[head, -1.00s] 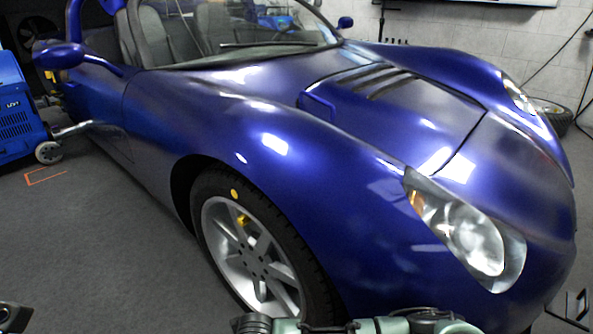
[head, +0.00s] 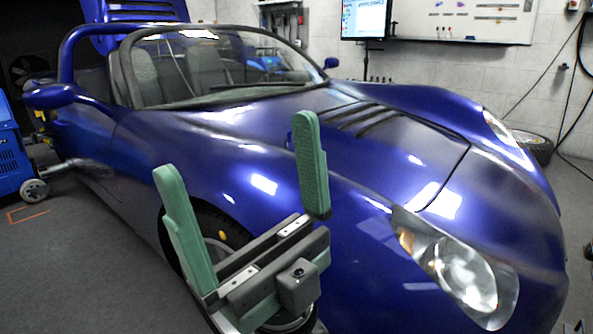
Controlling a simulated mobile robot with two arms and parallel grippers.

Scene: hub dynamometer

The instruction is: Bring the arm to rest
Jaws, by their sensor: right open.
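My right gripper (head: 237,150) stands in the lower middle of the head view, in front of the blue car's front fender. Its two green fingers point up and are wide apart, with nothing between them. It hides most of the car's front wheel (head: 213,247). I cannot tell how far the gripper is from the bodywork. My left gripper is not in view.
A blue sports car (head: 335,215) fills most of the view. A blue machine on casters (head: 12,150) stands at the left edge. A monitor (head: 365,18) and a whiteboard (head: 470,20) hang on the back wall. Grey floor (head: 80,270) lies open at the lower left.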

